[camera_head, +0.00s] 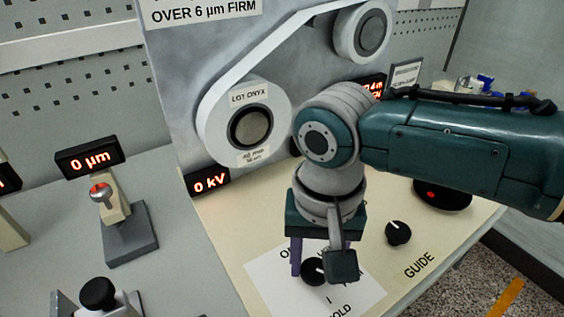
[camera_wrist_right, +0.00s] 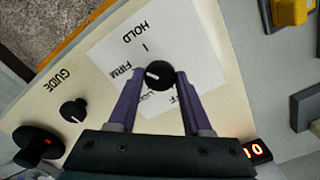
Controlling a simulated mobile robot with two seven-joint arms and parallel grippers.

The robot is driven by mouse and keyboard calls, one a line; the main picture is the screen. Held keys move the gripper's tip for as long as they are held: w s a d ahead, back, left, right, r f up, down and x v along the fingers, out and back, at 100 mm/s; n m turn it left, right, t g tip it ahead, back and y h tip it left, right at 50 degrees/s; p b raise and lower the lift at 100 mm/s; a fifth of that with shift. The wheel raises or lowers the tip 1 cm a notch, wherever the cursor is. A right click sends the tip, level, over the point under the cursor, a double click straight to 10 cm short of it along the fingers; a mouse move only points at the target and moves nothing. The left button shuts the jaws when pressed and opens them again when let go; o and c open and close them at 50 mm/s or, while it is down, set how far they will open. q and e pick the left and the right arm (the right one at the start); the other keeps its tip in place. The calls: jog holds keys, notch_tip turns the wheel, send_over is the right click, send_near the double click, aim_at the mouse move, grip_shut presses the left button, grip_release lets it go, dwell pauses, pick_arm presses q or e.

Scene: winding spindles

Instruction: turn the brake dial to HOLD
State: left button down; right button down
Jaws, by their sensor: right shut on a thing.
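The brake dial (camera_head: 312,272) is a round black knob on a white label card (camera_head: 262,287) on the cream panel. In the right wrist view the knob (camera_wrist_right: 159,79) shows a white pointer mark, which points left towards the word FIRM. The word HOLD and its tick stand farther up the card (camera_wrist_right: 195,50). My right gripper (camera_wrist_right: 160,75) is shut on the knob, with one purple finger on each side of it. In the head view my right gripper (camera_head: 318,268) comes down over the dial and hides part of the card's lettering. My left gripper is not in view.
A smaller black knob marked GUIDE (camera_head: 398,233) is right of my gripper. A black base with a red light (camera_head: 441,195) is behind it. A spool labelled LOT ONYX (camera_head: 220,122) hangs on the upright board, above a 0 kV display (camera_head: 208,182). A 0 µm gauge (camera_head: 90,158) stands left.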

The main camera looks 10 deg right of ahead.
jog(key=m+p, duration=0.2)
jog(key=m, duration=0.1)
jog(key=shift+s+r+m, duration=0.1)
jog(key=shift+m, duration=0.2)
jog(key=shift+m+p, duration=0.55)
jog(key=shift+m, duration=0.65)
jog(key=shift+c, duration=1.7)
grip_release()
